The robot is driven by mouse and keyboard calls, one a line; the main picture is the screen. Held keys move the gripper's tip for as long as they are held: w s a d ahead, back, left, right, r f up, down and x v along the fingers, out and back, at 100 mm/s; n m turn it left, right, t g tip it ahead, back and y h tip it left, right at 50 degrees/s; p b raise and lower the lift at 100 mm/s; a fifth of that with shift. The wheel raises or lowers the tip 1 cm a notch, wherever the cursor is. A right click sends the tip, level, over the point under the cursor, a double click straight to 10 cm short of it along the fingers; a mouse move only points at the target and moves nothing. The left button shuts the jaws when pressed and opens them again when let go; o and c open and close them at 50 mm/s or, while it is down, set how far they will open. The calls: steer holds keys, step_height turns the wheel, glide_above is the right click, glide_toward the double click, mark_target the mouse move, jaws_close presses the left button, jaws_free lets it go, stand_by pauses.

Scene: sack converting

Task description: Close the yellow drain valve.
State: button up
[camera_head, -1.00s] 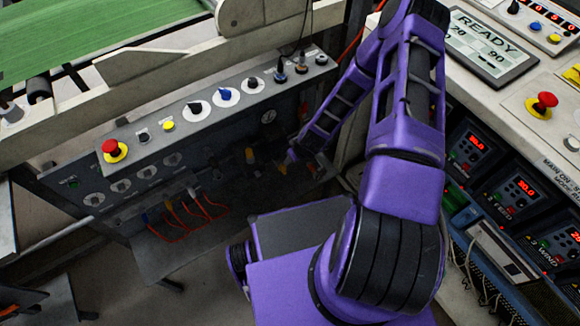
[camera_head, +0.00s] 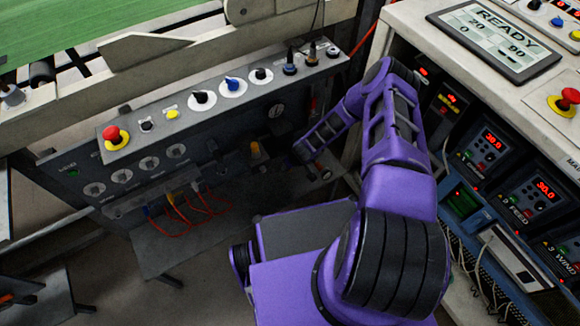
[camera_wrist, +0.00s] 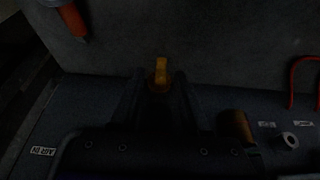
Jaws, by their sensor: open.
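The yellow valve handle (camera_wrist: 161,72) shows in the wrist view as a small orange-yellow lever pointing up the picture. My gripper (camera_wrist: 158,82) is open, with one dark finger on each side of the handle's base. I cannot tell whether either finger touches it. In the head view my gripper (camera_head: 312,166) is low by the dark panel, and the valve there is hidden or too small to make out.
A brass-coloured cylinder (camera_wrist: 235,127) stands right of my gripper in the wrist view. A red-orange part (camera_wrist: 72,20) is at upper left, and a red hose (camera_wrist: 294,80) at right. In the head view, a control console (camera_head: 480,130) stands close right of my arm.

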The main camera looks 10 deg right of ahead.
steer(key=shift+w+f, duration=0.15)
steer(key=shift+f, duration=0.2)
jaws_close()
steer(key=shift+y, duration=0.3)
steer(key=y, duration=0.2)
steer(key=m+g+y, duration=0.1)
steer(key=y, duration=0.1)
steer(key=shift+d+f, duration=0.15)
steer(key=shift+d, duration=0.2)
steer(key=m+g+y, duration=0.1)
steer(key=y, duration=0.3)
steer(key=shift+w+d+f+y, duration=0.1)
steer(key=shift+y, duration=0.2)
stand_by(0.4)
